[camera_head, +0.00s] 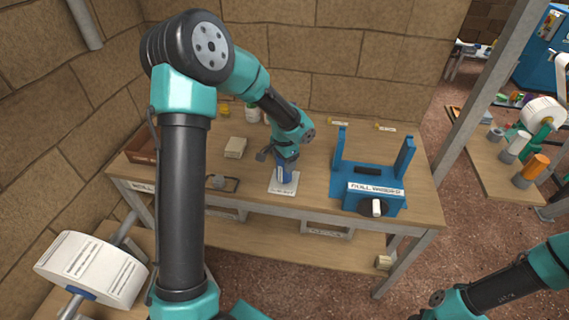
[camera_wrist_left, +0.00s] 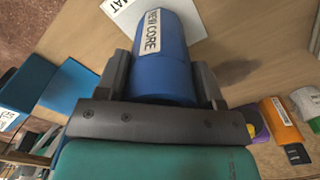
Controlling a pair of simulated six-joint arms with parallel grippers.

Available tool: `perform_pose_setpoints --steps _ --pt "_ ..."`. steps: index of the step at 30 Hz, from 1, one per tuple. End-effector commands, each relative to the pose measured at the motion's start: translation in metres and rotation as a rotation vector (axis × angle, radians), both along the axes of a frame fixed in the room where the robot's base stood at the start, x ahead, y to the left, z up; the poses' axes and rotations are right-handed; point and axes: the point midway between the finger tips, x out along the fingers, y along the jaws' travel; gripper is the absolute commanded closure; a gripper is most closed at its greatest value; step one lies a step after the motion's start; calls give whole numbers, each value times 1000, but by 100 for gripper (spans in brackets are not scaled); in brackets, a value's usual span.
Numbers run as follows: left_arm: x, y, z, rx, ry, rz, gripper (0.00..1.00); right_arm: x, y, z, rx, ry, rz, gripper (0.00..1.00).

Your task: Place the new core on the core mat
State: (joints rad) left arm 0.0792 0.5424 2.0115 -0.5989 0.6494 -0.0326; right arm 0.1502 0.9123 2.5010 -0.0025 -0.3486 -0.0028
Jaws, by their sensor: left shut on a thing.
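The new core is a blue cylinder (camera_head: 284,174) with a white label; it also shows, reading NEW CORE, in the left wrist view (camera_wrist_left: 172,62). My left gripper (camera_head: 285,157) points down and is shut on the core, with one finger on each side in the left wrist view (camera_wrist_left: 162,82). The core is upright over the white core mat (camera_head: 283,189), whose corner shows beyond the core in the left wrist view (camera_wrist_left: 122,10). I cannot tell whether its lower end touches the mat. My right gripper is out of view; only part of that arm shows at the lower right.
A blue roll winder stand (camera_head: 375,187) with two uprights is to the right of the mat. A pale block (camera_head: 235,147) and a dark-framed fixture (camera_head: 219,182) are to the left. A large white roll (camera_head: 92,268) is at the lower left.

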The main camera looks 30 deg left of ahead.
Motion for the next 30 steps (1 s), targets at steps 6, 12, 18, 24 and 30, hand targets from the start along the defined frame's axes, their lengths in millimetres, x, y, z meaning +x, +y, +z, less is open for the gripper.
perform_pose_setpoints --steps 6,12,18,24,30 --pt "0 0 -12 -1 -2 0 63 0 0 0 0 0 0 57" --pt "0 0 -12 -1 -2 0 63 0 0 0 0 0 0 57" --pt "0 0 -15 0 -1 0 32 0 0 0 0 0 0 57" --pt "0 0 -15 0 -1 1 13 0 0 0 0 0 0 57" --pt "0 0 -15 0 -1 1 13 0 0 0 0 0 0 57"
